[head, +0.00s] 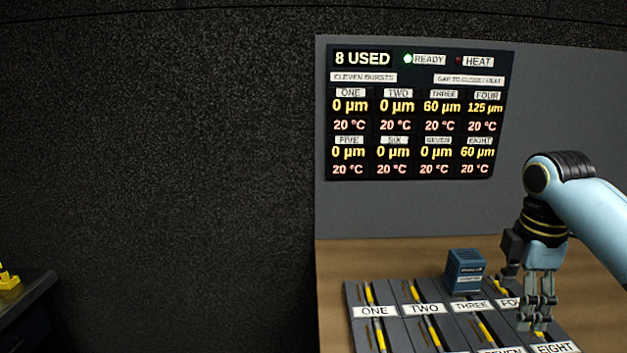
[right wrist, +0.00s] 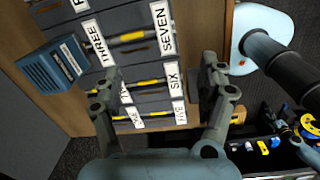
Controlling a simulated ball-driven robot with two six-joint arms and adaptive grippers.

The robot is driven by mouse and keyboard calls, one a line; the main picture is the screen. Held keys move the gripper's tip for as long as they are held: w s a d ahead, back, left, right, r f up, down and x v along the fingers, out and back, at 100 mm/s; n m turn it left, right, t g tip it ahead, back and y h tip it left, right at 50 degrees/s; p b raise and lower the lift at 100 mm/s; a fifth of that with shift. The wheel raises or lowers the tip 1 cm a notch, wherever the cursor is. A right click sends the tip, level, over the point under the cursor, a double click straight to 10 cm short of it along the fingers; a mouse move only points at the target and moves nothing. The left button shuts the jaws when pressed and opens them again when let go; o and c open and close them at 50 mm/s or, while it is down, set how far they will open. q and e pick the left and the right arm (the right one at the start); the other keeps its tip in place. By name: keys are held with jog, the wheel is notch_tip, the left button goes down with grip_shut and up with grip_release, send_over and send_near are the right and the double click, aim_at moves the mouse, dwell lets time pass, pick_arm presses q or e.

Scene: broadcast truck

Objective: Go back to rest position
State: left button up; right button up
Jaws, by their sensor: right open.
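My right gripper (head: 535,318) is open and empty, hanging fingers down in front of the slots near labels FOUR and EIGHT in the head view. Its two spread fingers also show in the right wrist view (right wrist: 155,85), over the slot panel, with nothing between them. The grey slot panel (head: 396,297) has yellow-and-grey bars and white labels; FOUR is partly hidden by the gripper. A blue box (head: 464,271) stands at the panel's back edge behind THREE, left of the gripper and apart from it. My left gripper is not in view.
A wall display (head: 415,115) reads 8 USED, with a lit green READY lamp and a dark HEAT lamp. The wooden bench (head: 350,258) has bare room behind the panel. A dark table (head: 25,300) with a yellow item (head: 8,279) is at far left. Several coloured items (right wrist: 262,147) lie lower right in the wrist view.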

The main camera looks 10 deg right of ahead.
jog(key=s+a+f+m+t, duration=0.1)
jog(key=s+a+f+m, duration=0.15)
jog(key=s+a, duration=0.2)
jog(key=s+a+f+m, duration=0.2)
jog(key=s+a+m, duration=0.1)
jog(key=s, duration=0.3)
jog(key=s+a+r+m+t, duration=0.1)
jog(key=s+a+r+m, duration=0.1)
jog(key=s+m, duration=0.35)
jog(key=s+a+r+m+t, duration=0.1)
jog(key=s+a+m, duration=0.2)
jog(key=s, duration=0.5)
notch_tip(320, 180, down, 35)
jog(key=s+d+g+b, duration=0.1)
jog(key=s+d+b, duration=0.2)
jog(key=b, duration=0.5)
pick_arm(q)
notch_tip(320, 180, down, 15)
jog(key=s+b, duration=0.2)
jog(key=b, duration=0.4)
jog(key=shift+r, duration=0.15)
pick_arm(e)
jog(key=s+f+g, duration=0.1)
jog(key=s+f, duration=1.6)
jog(key=f, duration=0.4)
jog(key=shift+s+d+f, duration=0.2)
jog(key=shift+s+d, duration=0.15)
